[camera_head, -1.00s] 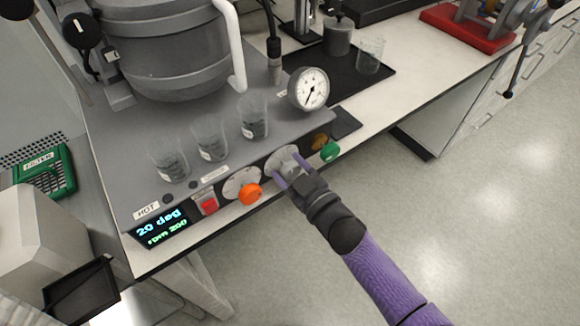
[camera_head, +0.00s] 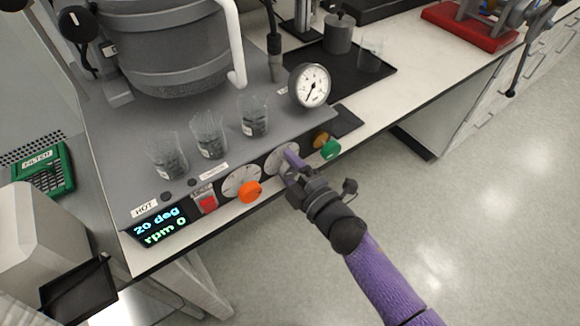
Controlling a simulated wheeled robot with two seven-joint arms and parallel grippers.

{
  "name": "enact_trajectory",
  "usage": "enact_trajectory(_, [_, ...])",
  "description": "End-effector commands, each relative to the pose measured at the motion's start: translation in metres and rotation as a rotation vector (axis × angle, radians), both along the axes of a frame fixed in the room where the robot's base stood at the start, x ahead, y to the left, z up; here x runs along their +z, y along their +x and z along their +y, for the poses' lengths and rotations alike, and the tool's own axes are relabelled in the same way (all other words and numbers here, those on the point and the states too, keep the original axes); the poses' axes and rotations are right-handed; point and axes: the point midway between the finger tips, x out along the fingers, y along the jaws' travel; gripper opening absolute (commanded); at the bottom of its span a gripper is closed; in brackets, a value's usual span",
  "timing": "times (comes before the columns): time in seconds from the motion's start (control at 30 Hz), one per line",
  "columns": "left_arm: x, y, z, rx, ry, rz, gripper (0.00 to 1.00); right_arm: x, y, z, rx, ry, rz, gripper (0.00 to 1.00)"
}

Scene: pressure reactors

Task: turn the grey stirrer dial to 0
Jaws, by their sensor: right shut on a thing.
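The grey stirrer dial (camera_head: 279,163) is on the front panel of the reactor base, between the orange knob and the green knob. The gripper is rolled compared with the panel. The display (camera_head: 160,226) at the left end of the panel reads "20 deg" and "rpm 0". My left gripper does not show.
An orange knob (camera_head: 250,191) and a red switch (camera_head: 208,203) are left of the dial. A green knob (camera_head: 330,149) is close on the right. Several glass beakers and a pressure gauge (camera_head: 309,86) stand above the panel. Floor in front is clear.

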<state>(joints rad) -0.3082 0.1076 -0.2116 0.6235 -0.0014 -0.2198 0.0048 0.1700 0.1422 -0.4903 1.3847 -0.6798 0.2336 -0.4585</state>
Motion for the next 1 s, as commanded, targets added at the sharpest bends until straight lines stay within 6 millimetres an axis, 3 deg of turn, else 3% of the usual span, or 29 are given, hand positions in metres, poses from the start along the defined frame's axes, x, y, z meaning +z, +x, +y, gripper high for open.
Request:
enact_trajectory(0.5, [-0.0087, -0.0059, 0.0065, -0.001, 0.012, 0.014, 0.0, -0.0024, -0.0004, -0.0004, 0.0, -0.287, -0.205, 0.05])
enact_trajectory(1.0, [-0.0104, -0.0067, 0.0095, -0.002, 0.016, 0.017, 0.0, -0.0024, -0.0006, -0.0003, 0.001, -0.36, -0.257, 0.05])
